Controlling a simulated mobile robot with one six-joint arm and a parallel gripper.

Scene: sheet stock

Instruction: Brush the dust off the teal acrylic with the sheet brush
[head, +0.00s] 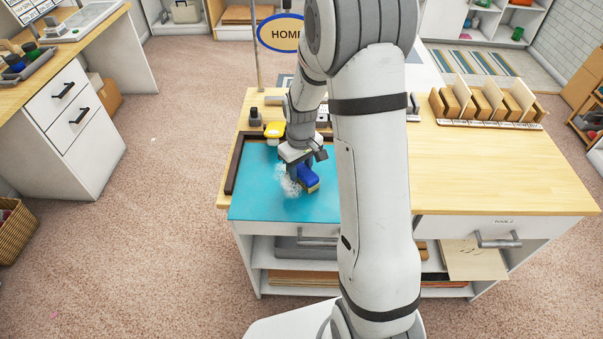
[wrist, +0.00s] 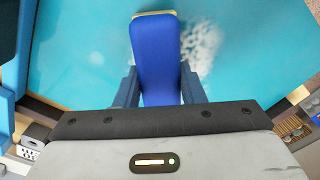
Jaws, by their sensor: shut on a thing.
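The teal acrylic sheet (head: 253,190) lies flat on the left part of the wooden workbench, partly hidden by my arm. It fills much of the wrist view (wrist: 80,60). My gripper (head: 303,168) is over the sheet, shut on the blue sheet brush (head: 309,184). In the wrist view the brush (wrist: 155,55) sits between the two fingers of my gripper (wrist: 158,88). A whitish patch of dust (head: 289,183) shows on the sheet just left of the brush; in the wrist view the dust (wrist: 200,48) lies right of the brush. I cannot tell whether the bristles touch the sheet.
A dark edge strip (head: 235,163) borders the sheet's left side. A wooden rack with dividers (head: 487,103) stands at the bench's back right. The bench top (head: 480,180) right of my arm is clear.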

